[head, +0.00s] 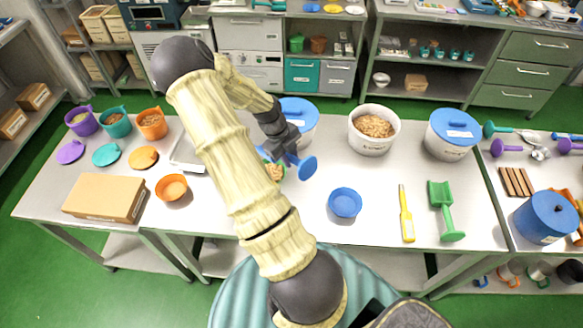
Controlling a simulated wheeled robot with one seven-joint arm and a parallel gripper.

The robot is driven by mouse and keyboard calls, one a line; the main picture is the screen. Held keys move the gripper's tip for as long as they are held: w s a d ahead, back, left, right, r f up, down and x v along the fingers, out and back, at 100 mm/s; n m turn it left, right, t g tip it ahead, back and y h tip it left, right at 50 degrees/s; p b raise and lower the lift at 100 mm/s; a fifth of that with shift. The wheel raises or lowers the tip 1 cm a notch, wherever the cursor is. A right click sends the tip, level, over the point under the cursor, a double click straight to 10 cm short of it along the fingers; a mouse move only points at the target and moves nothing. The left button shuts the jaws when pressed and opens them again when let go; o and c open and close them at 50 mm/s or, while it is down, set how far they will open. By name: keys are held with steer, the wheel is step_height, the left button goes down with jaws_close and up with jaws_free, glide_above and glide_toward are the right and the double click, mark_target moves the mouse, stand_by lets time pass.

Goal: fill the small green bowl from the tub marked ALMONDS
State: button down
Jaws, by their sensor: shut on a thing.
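My gripper (285,154) is shut on a blue scoop (307,167) above the middle of the table. Brown pieces (275,172) show by the scoop's left end, partly hidden by my arm; I cannot tell whether they lie in it. An open white tub (373,146) of brown nuts stands to the right of my gripper; its label is too small to read. A blue-lidded white tub (299,120) stands behind my gripper and another (452,134) further right. No small green bowl shows on the table; my arm hides part of it.
A blue bowl (345,203) and an orange bowl (172,188) stand on the table (300,225). A yellow tool (407,214) and a green scoop (443,208) lie at the right. A cardboard box (105,198) and several small tubs are at the left.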

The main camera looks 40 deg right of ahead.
steer(key=shift+r+t+b, duration=0.65)
steer(key=shift+t+b, duration=0.55)
steer(key=shift+b, duration=0.6)
steer(key=shift+r, duration=0.3)
